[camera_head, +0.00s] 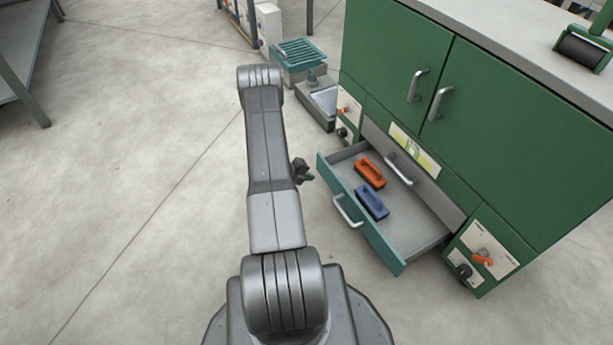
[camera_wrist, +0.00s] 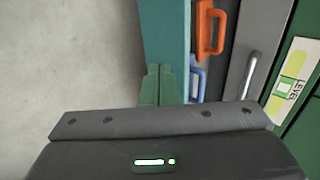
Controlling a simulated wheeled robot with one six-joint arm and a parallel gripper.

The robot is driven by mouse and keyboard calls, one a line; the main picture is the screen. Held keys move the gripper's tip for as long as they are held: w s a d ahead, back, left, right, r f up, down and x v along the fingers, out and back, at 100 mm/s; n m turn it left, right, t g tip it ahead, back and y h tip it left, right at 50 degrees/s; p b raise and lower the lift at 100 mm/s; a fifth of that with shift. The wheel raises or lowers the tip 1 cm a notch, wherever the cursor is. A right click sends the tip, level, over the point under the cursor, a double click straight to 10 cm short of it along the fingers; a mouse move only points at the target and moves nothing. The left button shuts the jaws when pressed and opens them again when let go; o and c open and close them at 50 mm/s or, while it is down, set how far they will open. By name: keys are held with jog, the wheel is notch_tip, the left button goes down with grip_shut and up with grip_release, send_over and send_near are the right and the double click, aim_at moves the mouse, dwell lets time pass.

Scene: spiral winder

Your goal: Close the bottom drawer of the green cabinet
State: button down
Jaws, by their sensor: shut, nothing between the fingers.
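The green cabinet (camera_head: 490,120) stands at the right in the head view. Its bottom drawer (camera_head: 372,227) is pulled out, with a teal front and a silver handle (camera_head: 348,211). An orange block with a handle (camera_head: 370,172) and a blue one (camera_head: 371,203) lie in the drawer; both show partly in the wrist view. My gripper (camera_head: 303,172) is mostly hidden by my arm in the head view, left of the drawer front. In the wrist view my gripper's fingertips (camera_wrist: 160,84) are together and empty, beside the drawer's front panel (camera_wrist: 165,40); I cannot tell if they touch.
A closed grey drawer with a silver handle (camera_head: 399,170) is above the open one. Control panels with knobs (camera_head: 478,255) flank the drawers. A grey machine with a teal grate (camera_head: 299,55) stands behind. The floor (camera_head: 130,200) to the left is clear.

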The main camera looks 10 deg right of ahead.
aim_at(333, 176)
jog(key=d+f, duration=0.1)
jog(key=d, duration=0.1)
jog(key=w+d+f+b, duration=0.1)
jog(key=d, duration=0.1)
jog(key=w+d+f+b, duration=0.1)
jog(key=d+f, duration=0.1)
jog(key=d, duration=0.1)
jog(key=shift+w+d, duration=0.1)
jog(key=shift+w, duration=0.15)
jog(key=shift+w+d, duration=0.1)
jog(key=shift+d, duration=0.2)
jog(key=shift+d, duration=0.1)
